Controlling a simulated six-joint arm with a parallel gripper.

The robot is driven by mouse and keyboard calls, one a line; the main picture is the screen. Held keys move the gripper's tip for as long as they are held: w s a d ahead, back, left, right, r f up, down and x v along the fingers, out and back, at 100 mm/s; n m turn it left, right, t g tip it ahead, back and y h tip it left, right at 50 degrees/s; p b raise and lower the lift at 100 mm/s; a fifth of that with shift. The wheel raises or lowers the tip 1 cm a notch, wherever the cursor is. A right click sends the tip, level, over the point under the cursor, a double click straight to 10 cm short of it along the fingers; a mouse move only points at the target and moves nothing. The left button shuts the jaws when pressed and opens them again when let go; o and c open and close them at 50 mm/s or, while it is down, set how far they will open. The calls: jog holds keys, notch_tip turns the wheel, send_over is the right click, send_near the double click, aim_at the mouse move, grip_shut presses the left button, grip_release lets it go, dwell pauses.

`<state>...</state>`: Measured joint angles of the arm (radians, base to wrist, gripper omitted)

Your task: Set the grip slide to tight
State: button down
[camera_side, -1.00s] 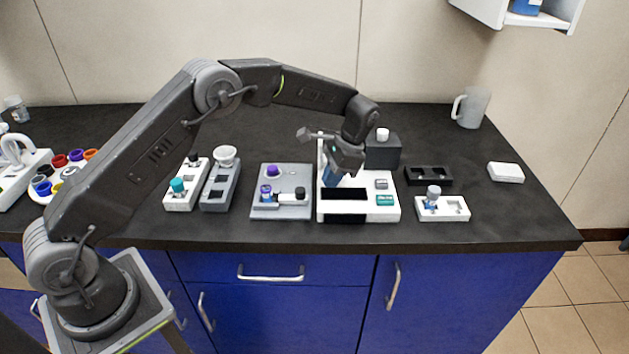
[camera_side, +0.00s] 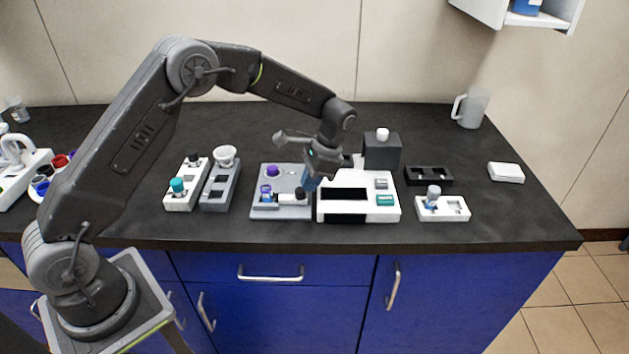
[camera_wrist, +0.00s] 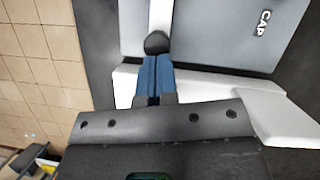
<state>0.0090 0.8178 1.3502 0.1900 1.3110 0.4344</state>
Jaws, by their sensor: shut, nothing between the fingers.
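The grey panel (camera_side: 262,211) lies mid-counter with a pale slide track (camera_side: 288,197) and a dark knob (camera_side: 300,193) at its right end; this looks like the grip slide. In the wrist view the round black knob (camera_wrist: 156,43) sits on the pale track (camera_wrist: 160,15). My gripper (camera_side: 309,186) is shut and empty, over the panel's right edge next to the knob. In the wrist view its blue fingertips (camera_wrist: 155,60) appear right against the knob; I cannot tell whether they touch. No tight mark is readable; only "CAP" shows on the panel.
A white device (camera_side: 360,208) with a dark opening stands directly right of the panel. A purple knob (camera_side: 273,170) and a small purple-topped piece (camera_side: 266,190) are on the panel. A grey rack (camera_side: 220,190) stands to the left. The counter's front strip is clear.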

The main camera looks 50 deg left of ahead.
jog(key=shift+s+a, duration=0.35)
jog(key=shift+s, duration=0.05)
jog(key=shift+w+d, duration=0.25)
jog(key=shift+w, duration=0.25)
jog(key=w, duration=0.1)
jog(key=w+d, duration=0.1)
jog(key=w, duration=0.1)
jog(key=shift+d+r, duration=0.35)
jog(key=v, duration=0.9)
jog(key=shift+r, duration=0.15)
